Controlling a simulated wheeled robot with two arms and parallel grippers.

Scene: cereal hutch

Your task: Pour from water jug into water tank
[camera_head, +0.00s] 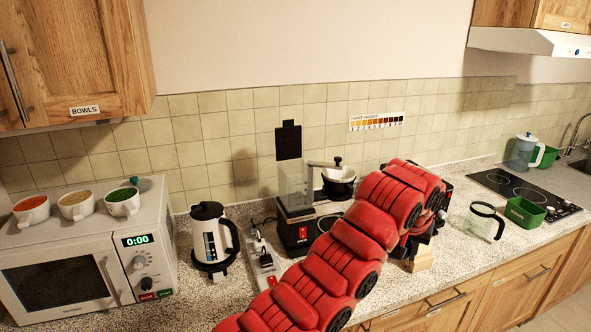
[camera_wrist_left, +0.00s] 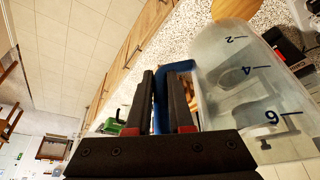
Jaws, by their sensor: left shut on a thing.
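My left gripper (camera_wrist_left: 161,78) is shut on the blue handle of the water jug (camera_wrist_left: 235,70) in the left wrist view. The jug is translucent, with dark blue level marks 2, 4 and 6, and looks tilted in that view. I cannot tell how much water is in it. In the head view my red left arm reaches across the counter and hides the held jug; its wrist end is right of the coffee maker. The clear water tank (camera_head: 292,184) stands at the coffee maker's left back, with a black lid raised above it. My right gripper is not in view.
A kettle (camera_head: 210,238) and power strip (camera_head: 262,258) stand left of the coffee maker. A microwave (camera_head: 85,255) carries several bowls. A glass carafe (camera_head: 485,221), green container (camera_head: 525,212), hob (camera_head: 511,185) and lidded pitcher (camera_head: 522,155) are at right.

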